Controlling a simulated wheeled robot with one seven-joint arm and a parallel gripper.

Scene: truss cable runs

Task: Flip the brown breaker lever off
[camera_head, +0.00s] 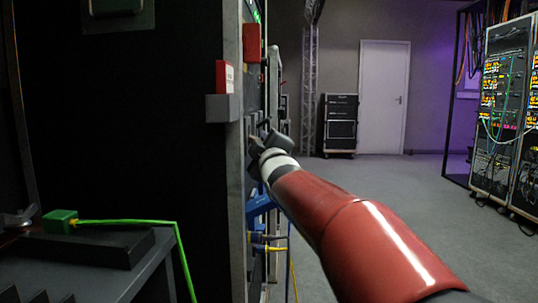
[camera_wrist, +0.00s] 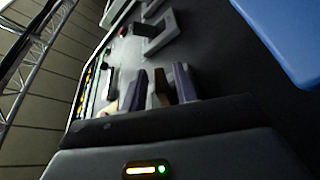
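In the wrist view a row of levers stands out from a dark panel. A narrow dark brown lever (camera_wrist: 161,88) sits between a dark purple lever (camera_wrist: 138,90) and a greyish-purple lever (camera_wrist: 185,82). Their lower ends are hidden behind a dark body across the bottom, which looks like part of my gripper. In the head view my gripper (camera_head: 264,144) is at the edge of the rack, at the end of my red arm. Its fingers are too small and dark there to tell whether they are open. The levers cannot be made out in the head view.
A blue part (camera_wrist: 285,35) fills the upper right corner. A red box (camera_head: 225,77) juts from the rack's edge. Open floor (camera_head: 380,180) lies to the right.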

